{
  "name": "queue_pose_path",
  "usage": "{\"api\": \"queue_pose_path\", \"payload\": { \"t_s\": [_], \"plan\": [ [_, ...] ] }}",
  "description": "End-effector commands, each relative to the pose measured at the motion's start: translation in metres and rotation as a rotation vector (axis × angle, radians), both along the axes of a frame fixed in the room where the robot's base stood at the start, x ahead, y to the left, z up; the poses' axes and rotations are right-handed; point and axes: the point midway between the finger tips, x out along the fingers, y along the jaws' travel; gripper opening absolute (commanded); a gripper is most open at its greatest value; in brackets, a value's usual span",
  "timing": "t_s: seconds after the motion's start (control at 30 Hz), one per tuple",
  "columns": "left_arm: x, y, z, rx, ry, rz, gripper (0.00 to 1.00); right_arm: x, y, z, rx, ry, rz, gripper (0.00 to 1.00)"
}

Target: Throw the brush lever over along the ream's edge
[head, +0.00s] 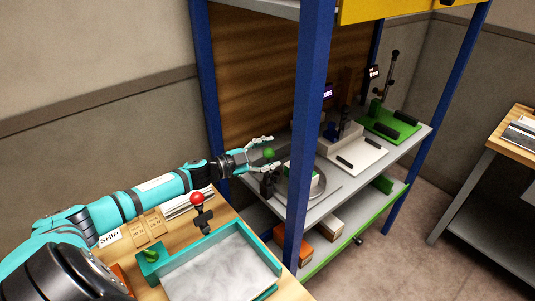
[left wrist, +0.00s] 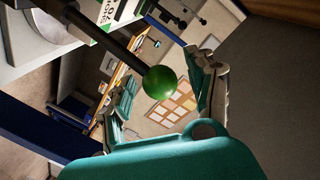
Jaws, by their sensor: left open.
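The brush lever shows as a green ball knob (head: 269,153) on a dark rod. The knob (left wrist: 160,83) and rod (left wrist: 118,42) are clear in the left wrist view. My left gripper (head: 266,151) is open, with its fingers spread on either side of the knob; I cannot tell whether they touch it. The ream (head: 301,176), white and green, sits on a round grey plate (head: 322,187) on the shelf, partly behind the blue post. Its printed label (left wrist: 105,14) shows at the top of the left wrist view. My right gripper is out of view.
A blue rack post (head: 308,120) stands just right of the gripper. A red-knobbed lever (head: 197,199) and a teal tray (head: 190,255) are on the wooden table below my left arm. A green-based device (head: 390,125) is farther along the shelf.

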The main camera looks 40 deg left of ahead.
Motion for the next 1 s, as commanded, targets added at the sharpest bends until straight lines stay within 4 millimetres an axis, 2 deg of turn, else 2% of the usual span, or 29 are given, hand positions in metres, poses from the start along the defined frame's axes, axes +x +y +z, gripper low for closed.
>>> {"api": "queue_pose_path", "payload": {
  "t_s": [0.27,1.0],
  "plan": [
    [-0.007,0.003,0.000,-0.002,0.001,0.000,0.57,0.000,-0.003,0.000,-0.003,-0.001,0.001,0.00],
    [-0.096,0.042,0.008,-0.002,0.003,0.001,0.57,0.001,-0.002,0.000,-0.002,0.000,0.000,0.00]
  ]
}}
